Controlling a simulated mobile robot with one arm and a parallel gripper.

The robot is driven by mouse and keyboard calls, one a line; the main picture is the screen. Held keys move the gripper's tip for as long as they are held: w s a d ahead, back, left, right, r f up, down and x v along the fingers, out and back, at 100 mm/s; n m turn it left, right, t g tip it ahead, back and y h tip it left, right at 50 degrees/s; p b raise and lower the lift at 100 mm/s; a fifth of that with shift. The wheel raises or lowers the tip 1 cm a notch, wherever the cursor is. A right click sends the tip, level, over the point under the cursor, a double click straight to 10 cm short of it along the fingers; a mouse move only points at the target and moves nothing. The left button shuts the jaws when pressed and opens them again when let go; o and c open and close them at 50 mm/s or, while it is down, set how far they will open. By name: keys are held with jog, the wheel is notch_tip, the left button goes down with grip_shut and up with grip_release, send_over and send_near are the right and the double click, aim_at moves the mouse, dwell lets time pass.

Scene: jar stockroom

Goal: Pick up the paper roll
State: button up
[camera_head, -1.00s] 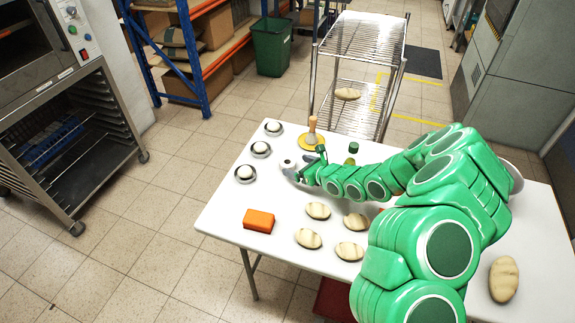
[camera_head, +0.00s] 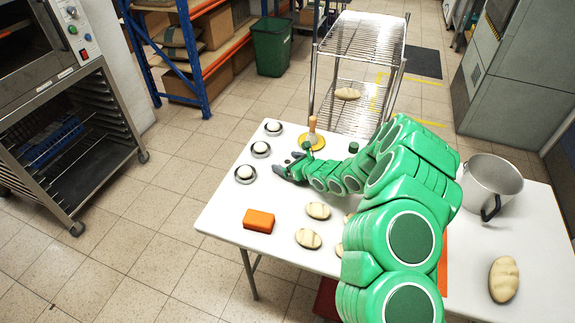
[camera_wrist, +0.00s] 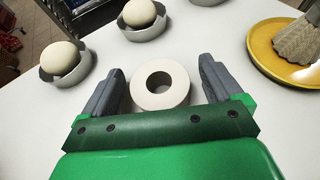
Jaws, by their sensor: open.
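The paper roll (camera_wrist: 178,86) is a white ring with a round hole, standing on end on the white table (camera_wrist: 225,50) in the wrist view. My gripper (camera_wrist: 161,74) is open, with one dark finger on each side of the roll. The roll sits between the fingers, and a small gap shows on both sides. In the head view my gripper (camera_head: 284,171) is low at the table's far left part. I cannot make out the roll there; the gripper seems to hide it.
Three small bowls with pale round things, one of them here (camera_head: 245,174), stand left of my gripper. A yellow plate (camera_head: 304,146) lies behind it. An orange block (camera_head: 258,220), several pale loaf-like things (camera_head: 308,238) and a metal pot (camera_head: 490,185) are also on the table.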

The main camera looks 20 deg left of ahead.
aim_at(287, 162)
jog(key=shift+c, duration=0.2)
jog(key=c, duration=1)
jog(key=shift+r, duration=0.1)
jog(key=shift+r, duration=0.5)
notch_tip(287, 162, up, 2)
jog(key=shift+r, duration=0.15)
jog(key=shift+s+d+r, duration=1.2)
jog(key=shift+s+r, duration=0.4)
jog(key=shift+s, duration=0.4)
jog(key=shift+s+d+r, duration=1.2)
jog(key=shift+s+r, duration=0.35)
jog(key=shift+s, duration=0.45)
jog(key=shift+s+d+r, duration=1.2)
jog(key=shift+s+r, duration=0.4)
jog(key=shift+s, duration=0.4)
